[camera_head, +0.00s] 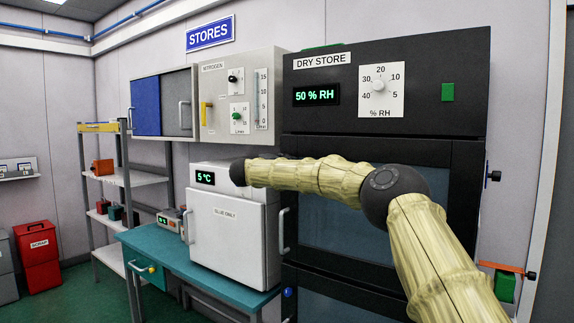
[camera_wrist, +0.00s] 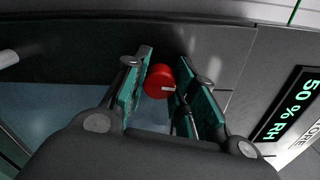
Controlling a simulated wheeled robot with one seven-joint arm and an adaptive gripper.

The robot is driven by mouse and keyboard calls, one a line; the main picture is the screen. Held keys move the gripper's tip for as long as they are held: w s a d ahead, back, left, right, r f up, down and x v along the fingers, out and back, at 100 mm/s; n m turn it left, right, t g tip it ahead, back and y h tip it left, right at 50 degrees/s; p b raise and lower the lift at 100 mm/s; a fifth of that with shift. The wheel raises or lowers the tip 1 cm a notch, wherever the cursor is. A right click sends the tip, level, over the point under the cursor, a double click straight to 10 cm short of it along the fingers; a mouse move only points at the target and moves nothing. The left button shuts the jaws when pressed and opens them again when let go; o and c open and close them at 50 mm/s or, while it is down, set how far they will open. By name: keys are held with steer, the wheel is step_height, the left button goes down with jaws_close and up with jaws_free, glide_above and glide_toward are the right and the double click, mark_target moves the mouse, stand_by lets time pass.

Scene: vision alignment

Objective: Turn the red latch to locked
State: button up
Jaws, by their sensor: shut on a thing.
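The red latch (camera_wrist: 159,78) is a round red knob with a white mark near its edge, on the dark front of the dry store cabinet. In the wrist view the mark lies toward the right finger. My gripper (camera_wrist: 163,70) has its two teal-padded fingers on either side of the latch, shut on it. In the head view the latch and my fingers are hidden behind my arm. No locked or unlocked label is readable by the latch.
The black dry store cabinet (camera_head: 383,142) has a 50 % RH display (camera_head: 317,96) and a humidity dial (camera_head: 379,85). To its left are a white fridge (camera_head: 234,247) on a teal bench (camera_head: 160,240) and a nitrogen panel (camera_head: 240,95). A cabinet handle (camera_head: 283,230) sticks out.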

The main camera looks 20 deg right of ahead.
steer(key=shift+a+n, duration=0.1)
steer(key=shift+n, duration=0.4)
steer(key=o, duration=1)
steer(key=shift+o, duration=0.2)
steer(key=v, duration=1.2)
